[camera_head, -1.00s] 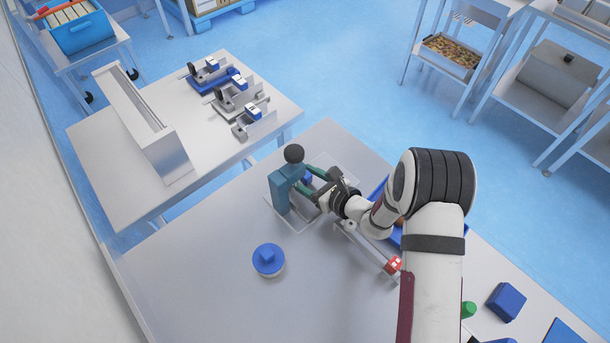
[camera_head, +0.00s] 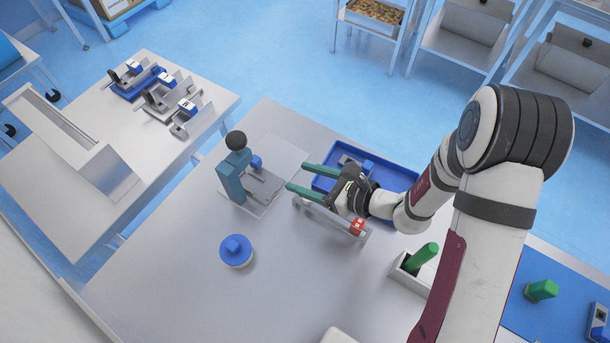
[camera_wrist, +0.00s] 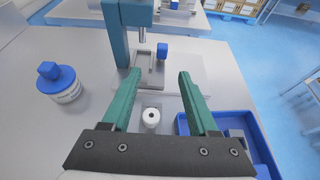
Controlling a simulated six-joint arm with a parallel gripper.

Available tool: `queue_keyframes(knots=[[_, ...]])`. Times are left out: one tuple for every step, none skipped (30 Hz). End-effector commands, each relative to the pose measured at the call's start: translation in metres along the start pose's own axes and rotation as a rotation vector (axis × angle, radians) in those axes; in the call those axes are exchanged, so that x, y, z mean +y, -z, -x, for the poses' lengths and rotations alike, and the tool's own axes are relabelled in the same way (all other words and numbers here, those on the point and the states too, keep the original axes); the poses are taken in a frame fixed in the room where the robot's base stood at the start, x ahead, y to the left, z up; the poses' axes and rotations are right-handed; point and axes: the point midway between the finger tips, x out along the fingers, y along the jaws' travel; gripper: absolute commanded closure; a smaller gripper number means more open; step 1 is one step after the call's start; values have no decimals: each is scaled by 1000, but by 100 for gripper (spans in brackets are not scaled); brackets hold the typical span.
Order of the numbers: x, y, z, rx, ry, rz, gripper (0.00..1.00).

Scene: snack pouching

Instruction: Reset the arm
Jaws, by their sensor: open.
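My gripper (camera_head: 296,178) has two green fingers, spread apart with nothing between them. It is above the table, to the right of a teal press (camera_head: 231,180) with a black knob on top. In the wrist view the fingers (camera_wrist: 152,85) point toward the press (camera_wrist: 120,32) and its metal plate. A white round part with a dark hole (camera_wrist: 151,118) shows below, between the fingers. Part of the table is hidden behind my arm.
A blue tray (camera_head: 400,178) lies just behind my gripper. A metal rail with a red-and-white end (camera_head: 357,227) is below it. A blue-lidded tub (camera_head: 236,252) stands to the left. A green-handled tool sits in a white holder (camera_head: 400,275).

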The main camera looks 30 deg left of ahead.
Motion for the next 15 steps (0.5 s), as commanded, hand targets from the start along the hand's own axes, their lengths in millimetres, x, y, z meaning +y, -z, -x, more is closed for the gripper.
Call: queue_keyframes(knots=[[0, 0, 0, 0, 0, 0, 40], [0, 0, 0, 0, 0, 0, 40], [0, 0, 0, 0, 0, 0, 40], [0, 0, 0, 0, 0, 0, 40], [0, 0, 0, 0, 0, 0, 40], [0, 0, 0, 0, 0, 0, 40], [0, 0, 0, 0, 0, 0, 40], [0, 0, 0, 0, 0, 0, 40], [0, 0, 0, 0, 0, 0, 40], [0, -1, 0, 0, -2, 4, 40], [1, -4, 2, -2, -8, 14, 40], [3, -13, 8, -8, -25, 43, 40], [7, -23, 14, -12, -46, 77, 40], [12, -35, 24, -14, -74, 124, 40], [23, -53, 42, -9, -124, 209, 40]])
